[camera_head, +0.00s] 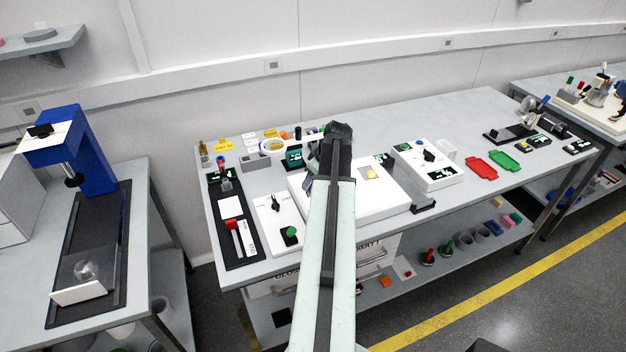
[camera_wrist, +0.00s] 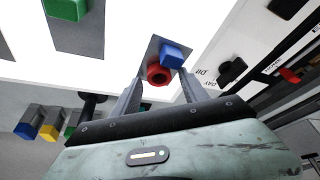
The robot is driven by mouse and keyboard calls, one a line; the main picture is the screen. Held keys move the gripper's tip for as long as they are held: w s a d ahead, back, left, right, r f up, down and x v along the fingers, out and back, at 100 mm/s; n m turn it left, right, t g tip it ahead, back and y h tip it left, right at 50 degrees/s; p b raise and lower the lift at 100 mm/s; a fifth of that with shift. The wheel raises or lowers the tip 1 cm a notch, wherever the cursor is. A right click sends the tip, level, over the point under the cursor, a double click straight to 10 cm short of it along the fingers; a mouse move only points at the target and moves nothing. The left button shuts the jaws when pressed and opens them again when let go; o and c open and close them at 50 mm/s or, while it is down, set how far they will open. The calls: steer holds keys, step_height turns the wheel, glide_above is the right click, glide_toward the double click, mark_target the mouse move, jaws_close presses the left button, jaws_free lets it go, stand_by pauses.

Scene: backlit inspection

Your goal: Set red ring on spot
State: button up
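A small red ring (camera_wrist: 158,75) shows in the wrist view, close against a blue block (camera_wrist: 173,54) near a grey patch (camera_wrist: 152,50) on a bright white surface. My gripper (camera_wrist: 161,77) is open, its two fingers apart on either side of the ring in the picture. The ring looks beyond the fingertips; I cannot tell how far. Nothing is held. In the head view my arm reaches over the white lit box (camera_head: 378,198) and hides part of it. I cannot make out the ring there, and I cannot tell which mark is the spot.
A green block (camera_wrist: 68,8) is at the wrist view's upper left. Several coloured blocks on grey stands (camera_wrist: 48,131) and a black knob (camera_wrist: 92,100) are at left. In the head view, a switch panel (camera_head: 278,218) and a dial box (camera_head: 427,163) flank the lit box.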

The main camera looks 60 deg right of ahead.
steer(key=p+v, duration=1.1)
steer(key=v, duration=0.1)
steer(key=shift+r, duration=0.1)
steer(key=shift+a, duration=0.1)
steer(key=w+a+g+y, duration=0.1)
steer(key=w+a, duration=0.5)
steer(key=a, duration=0.3)
steer(key=w+a+f, duration=0.1)
steer(key=w+a, duration=0.6)
steer(key=a, duration=0.2)
steer(key=w+a+g+y, duration=0.1)
steer(key=w+a, duration=0.5)
steer(key=a, duration=0.3)
steer(key=w+a+n+g+h, duration=0.1)
steer(key=a+g, duration=0.1)
steer(key=a, duration=2.8)
steer(key=shift+a+f+h, duration=0.3)
steer(key=shift+a+f, duration=0.05)
steer(key=shift+f, duration=0.05)
